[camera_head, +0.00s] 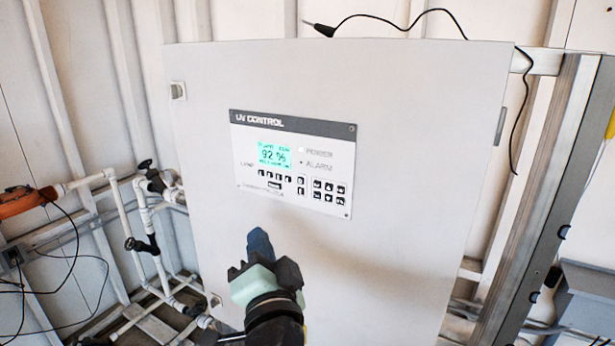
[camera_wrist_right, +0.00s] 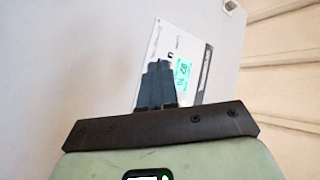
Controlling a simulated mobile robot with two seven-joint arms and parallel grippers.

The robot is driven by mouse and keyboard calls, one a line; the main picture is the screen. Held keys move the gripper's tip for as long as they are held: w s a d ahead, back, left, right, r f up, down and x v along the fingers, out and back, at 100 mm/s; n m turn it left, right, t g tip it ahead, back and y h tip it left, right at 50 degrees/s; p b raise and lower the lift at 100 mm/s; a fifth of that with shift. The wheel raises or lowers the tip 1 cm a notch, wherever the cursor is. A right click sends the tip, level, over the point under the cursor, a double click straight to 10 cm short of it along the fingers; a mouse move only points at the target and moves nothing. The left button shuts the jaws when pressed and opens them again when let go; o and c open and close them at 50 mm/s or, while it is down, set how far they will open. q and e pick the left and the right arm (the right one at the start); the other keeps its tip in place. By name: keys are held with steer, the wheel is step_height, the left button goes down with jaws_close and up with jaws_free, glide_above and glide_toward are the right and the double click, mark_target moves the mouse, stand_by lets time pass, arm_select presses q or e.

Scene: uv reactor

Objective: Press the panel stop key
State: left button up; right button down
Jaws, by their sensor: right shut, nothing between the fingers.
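The UV control panel (camera_head: 240,150) is a white plate with a dark header on a large grey cabinet door. Its green display (camera_head: 273,154) is lit and reads 92 %. Small black keys (camera_head: 275,177) sit below the display, and a block of several more keys (camera_head: 328,191) is at the lower right. I cannot read which one is the stop key. My right gripper (camera_head: 259,240) is shut and empty, below the panel's lower left part and pointing up toward it. In the right wrist view the shut fingers (camera_wrist_right: 158,82) cover part of the panel (camera_wrist_right: 205,72). My left gripper is not in view.
The grey cabinet (camera_head: 400,110) fills the middle. White pipes with black valves (camera_head: 140,245) stand at the left beside an orange cylinder (camera_head: 25,202). A metal post (camera_head: 550,200) is at the right. A black cable (camera_head: 400,28) runs over the cabinet top.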

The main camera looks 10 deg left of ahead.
mark_target(301, 181)
step_height(301, 181, up, 6)
steer(key=s+m, duration=0.1)
steer(key=s, duration=0.1)
steer(key=shift+d+f+t, duration=0.2)
steer(key=shift+d+t, duration=0.15)
steer(key=shift+t, duration=0.05)
steer(key=shift+s, duration=0.1)
steer(key=shift+w+d, duration=0.5)
steer(key=shift+w, duration=0.9)
steer(key=shift+w+d, duration=0.5)
steer(key=shift+w, duration=0.85)
steer(key=shift+w+d, duration=0.5)
steer(key=shift+w, duration=0.9)
steer(key=shift+w+d, duration=0.1)
steer(key=shift+w, duration=0.05)
steer(key=shift+w+d, duration=0.1)
steer(key=shift+w, duration=0.15)
steer(key=shift+w, duration=0.25)
steer(key=shift+s, duration=0.65)
